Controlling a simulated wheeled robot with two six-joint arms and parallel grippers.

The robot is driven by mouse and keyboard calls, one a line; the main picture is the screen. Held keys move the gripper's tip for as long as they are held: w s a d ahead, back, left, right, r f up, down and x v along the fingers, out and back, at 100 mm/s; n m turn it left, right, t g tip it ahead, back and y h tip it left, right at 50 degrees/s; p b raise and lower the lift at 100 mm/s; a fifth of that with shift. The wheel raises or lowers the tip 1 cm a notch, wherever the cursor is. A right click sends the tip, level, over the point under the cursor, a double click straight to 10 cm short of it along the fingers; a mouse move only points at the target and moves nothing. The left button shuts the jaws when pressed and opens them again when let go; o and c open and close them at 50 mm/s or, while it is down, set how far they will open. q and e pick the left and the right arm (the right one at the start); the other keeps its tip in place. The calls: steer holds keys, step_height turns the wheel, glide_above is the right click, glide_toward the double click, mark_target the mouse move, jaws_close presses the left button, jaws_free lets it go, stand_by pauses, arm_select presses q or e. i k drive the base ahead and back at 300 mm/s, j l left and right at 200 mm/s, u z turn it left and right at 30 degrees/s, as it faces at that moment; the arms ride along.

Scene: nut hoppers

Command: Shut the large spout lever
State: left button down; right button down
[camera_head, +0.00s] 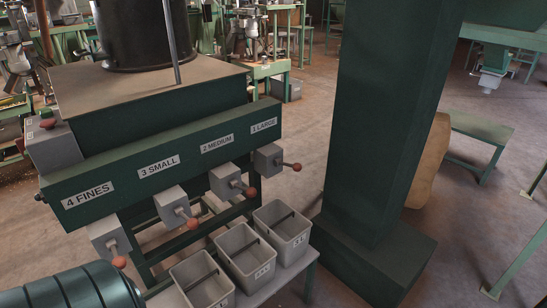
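The large spout (267,158) is a grey box under the label "1 LARGE" at the right end of the green hopper beam (150,150). Its lever (287,165) sticks out to the right and ends in a red knob. The medium (224,181), small (170,204) and fines (106,238) spouts sit to its left, and their red-knobbed levers point down and to the right. Neither of my grippers is in view.
Grey bins (283,232) stand on a low bench below the spouts. A thick green column (385,130) on a wide base stands right of the large spout.

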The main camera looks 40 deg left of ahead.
mark_target(296, 166)
steer(key=i+l+u, duration=0.8)
steer(key=l, duration=0.3)
steer(key=i+l+u, duration=0.25)
steer(key=l, duration=0.2)
steer(key=k, duration=0.05)
